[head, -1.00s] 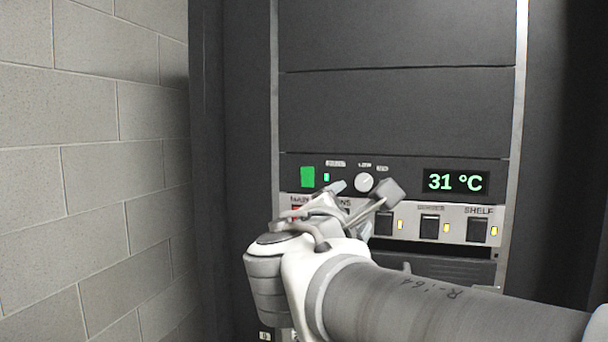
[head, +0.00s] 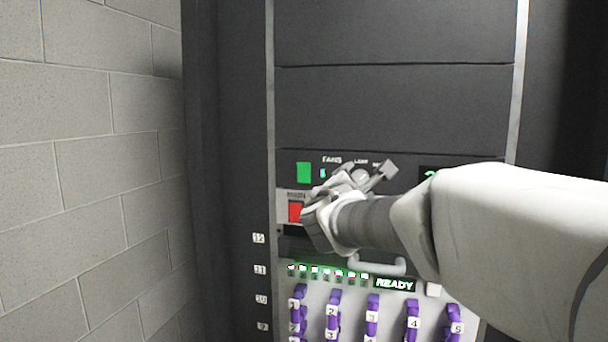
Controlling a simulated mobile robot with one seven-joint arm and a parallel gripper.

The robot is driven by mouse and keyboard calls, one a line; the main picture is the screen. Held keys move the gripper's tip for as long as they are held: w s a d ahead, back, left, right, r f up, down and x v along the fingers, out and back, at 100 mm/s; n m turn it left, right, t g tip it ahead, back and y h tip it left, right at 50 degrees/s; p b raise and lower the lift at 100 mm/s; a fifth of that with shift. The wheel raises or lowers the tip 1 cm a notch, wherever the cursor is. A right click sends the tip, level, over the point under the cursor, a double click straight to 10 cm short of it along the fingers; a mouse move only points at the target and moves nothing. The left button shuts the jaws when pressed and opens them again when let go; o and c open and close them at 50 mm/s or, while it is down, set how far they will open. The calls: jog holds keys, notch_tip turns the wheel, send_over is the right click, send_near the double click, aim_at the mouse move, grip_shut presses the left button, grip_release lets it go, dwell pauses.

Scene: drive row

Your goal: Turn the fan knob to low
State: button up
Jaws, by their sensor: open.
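The fan knob (head: 361,175) is a small pale round dial on the dark control panel (head: 312,156), under small labels. Part of it shows between the fingers of my gripper (head: 367,175). My gripper is open, with one finger at the knob's left and the other, with a block-shaped tip, at its right. I cannot tell whether either finger touches the knob. The knob's pointer is not clear, and its lower part is hidden by my gripper.
A green square (head: 303,172) and a red switch (head: 295,211) lie left of my gripper. My arm hides most of the temperature display and the other switches. Below are a grey handle (head: 380,266), a READY display (head: 395,284) and several purple-handled drives (head: 332,310). A block wall (head: 90,150) stands left.

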aim_at(360, 179)
jog(key=shift+x, duration=1.15)
grip_shut()
